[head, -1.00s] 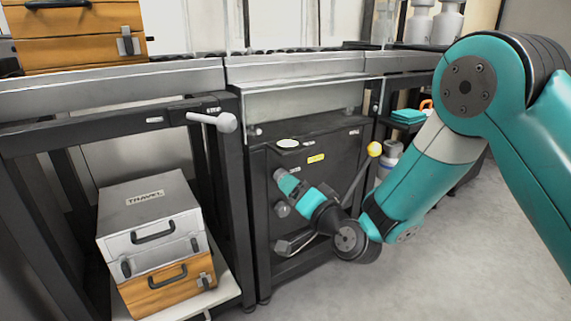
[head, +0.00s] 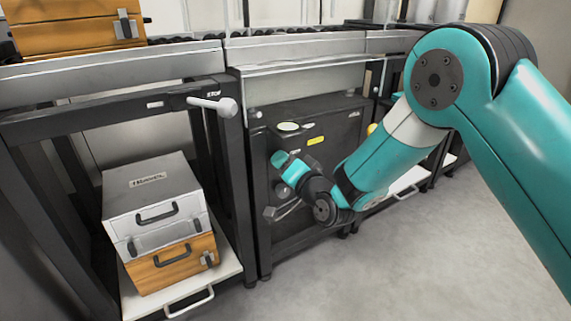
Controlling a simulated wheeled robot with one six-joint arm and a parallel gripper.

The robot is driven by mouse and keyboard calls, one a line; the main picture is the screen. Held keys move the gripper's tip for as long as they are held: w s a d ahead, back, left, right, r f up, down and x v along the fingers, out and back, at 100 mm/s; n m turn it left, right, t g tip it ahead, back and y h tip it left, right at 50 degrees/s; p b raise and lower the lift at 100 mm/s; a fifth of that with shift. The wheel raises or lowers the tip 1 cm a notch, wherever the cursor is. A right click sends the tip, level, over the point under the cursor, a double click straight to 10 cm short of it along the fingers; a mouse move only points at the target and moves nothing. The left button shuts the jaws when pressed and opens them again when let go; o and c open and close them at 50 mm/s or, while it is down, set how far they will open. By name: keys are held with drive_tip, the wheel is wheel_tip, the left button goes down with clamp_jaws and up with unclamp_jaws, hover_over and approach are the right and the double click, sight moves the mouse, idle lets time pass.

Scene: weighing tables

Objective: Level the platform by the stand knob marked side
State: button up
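The black stand (head: 345,118) is in the middle of the head view, under a pale metal platform edge (head: 305,95). A round pale green-white disc (head: 288,127), perhaps a level gauge, sits on the stand's upper front, with small white labels and a yellow label near it. The labels are too small to read, so I cannot tell which knob is marked side. A yellow ball knob (head: 371,128) shows partly behind my arm. A grey knob or lever end (head: 270,213) shows low on the stand. My gripper (head: 279,158) is at the stand's front, below the disc; its fingers are not clear.
A grey lever (head: 213,105) marked STOP juts from the left frame. A grey case (head: 150,183) sits on a wooden case (head: 172,262) on a low pull-out shelf (head: 228,268). Another wooden case (head: 75,38) is on the roller table. Grey floor (head: 420,260) is clear at right.

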drive_tip(key=shift+f+n, duration=0.1)
drive_tip(key=shift+n, duration=0.2)
drive_tip(key=shift+d+n+b, duration=0.1)
drive_tip(key=shift+n+b, duration=1.35)
drive_tip(key=shift+n, duration=1.35)
drive_tip(key=shift+w, duration=0.1)
drive_tip(key=o, duration=0.9)
drive_tip(key=shift+o, duration=0.2)
